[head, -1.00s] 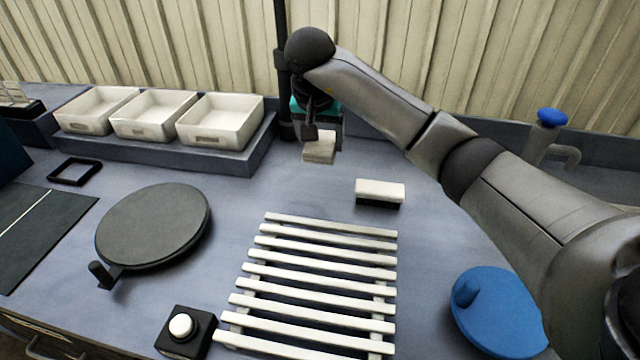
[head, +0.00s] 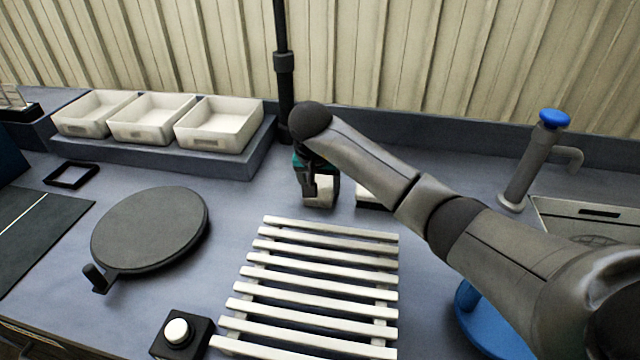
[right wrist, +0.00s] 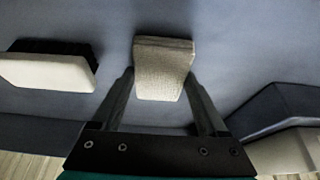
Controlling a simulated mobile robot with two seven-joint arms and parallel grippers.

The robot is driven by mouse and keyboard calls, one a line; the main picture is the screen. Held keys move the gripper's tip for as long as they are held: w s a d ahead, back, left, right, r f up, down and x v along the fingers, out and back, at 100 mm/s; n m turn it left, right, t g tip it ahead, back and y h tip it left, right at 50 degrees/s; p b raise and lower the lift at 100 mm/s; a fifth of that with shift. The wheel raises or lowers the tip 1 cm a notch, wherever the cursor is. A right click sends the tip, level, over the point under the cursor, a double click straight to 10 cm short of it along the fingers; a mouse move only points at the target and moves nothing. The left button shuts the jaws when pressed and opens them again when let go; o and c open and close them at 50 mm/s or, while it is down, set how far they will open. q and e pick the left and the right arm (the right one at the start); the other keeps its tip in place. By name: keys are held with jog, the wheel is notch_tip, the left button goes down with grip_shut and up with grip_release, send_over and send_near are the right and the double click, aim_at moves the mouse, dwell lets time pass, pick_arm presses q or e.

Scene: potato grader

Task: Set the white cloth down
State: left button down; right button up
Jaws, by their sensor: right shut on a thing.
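The white cloth (head: 320,190) is a small folded off-white pad, low at the counter behind the slatted rack. It also shows in the right wrist view (right wrist: 162,68), between the two fingers. My right gripper (head: 312,188) is shut on the cloth and points downward. Its fingers show on either side of the cloth in the right wrist view (right wrist: 163,85). I cannot tell whether the cloth touches the counter. My left gripper is not in view.
A white-topped black brush (head: 372,196) lies just right of the cloth, partly behind my arm. The slatted rack (head: 315,285) is in front. White bins (head: 218,125) stand on a raised ledge at the left. A round dark turntable (head: 150,228) is left; a blue-topped tap (head: 530,165) is right.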

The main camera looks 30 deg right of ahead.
jog(key=shift+f, duration=0.15)
jog(key=o, duration=1.1)
jog(key=shift+r, duration=0.2)
jog(key=p+v, duration=0.2)
jog(key=v, duration=1)
